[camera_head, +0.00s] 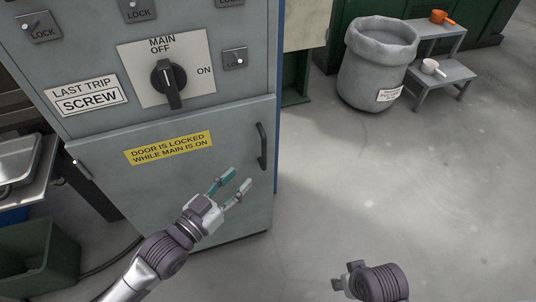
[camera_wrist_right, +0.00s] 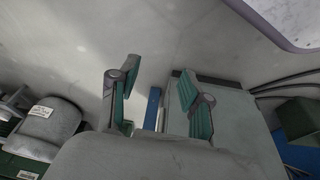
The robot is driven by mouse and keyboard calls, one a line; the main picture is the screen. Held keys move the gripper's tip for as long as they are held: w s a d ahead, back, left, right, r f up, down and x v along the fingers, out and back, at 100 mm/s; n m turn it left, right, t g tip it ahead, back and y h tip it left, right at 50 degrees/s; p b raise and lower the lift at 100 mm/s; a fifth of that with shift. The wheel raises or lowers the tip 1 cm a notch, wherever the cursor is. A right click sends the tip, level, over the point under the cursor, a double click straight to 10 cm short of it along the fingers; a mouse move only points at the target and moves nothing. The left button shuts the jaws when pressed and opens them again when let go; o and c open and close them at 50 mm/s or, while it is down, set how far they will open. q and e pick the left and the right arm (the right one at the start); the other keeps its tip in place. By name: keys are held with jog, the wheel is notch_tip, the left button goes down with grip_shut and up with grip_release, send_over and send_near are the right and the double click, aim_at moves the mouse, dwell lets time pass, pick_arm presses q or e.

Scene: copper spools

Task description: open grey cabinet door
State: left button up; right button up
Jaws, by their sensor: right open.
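The grey cabinet door (camera_head: 110,195) is shut in the head view, below the switch panel. Its dark vertical handle (camera_head: 262,147) is near the door's right edge. The main switch knob (camera_head: 168,82) stands upright, in line with OFF.
A grey bin (camera_head: 375,75) and a small step stand (camera_head: 440,65) with an orange pot and a white cup are at the back right. A green crate (camera_head: 40,255) and a metal tray (camera_head: 20,160) are at the left.

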aim_at(263, 155)
pick_arm(q)
jog(key=shift+b+x, duration=0.75)
jog(key=shift+x, duration=4.65)
pick_arm(e)
jog(key=shift+w+v, duration=0.2)
jog(key=shift+v, duration=2.7)
jog(key=shift+d, duration=0.1)
pick_arm(q)
grip_shut()
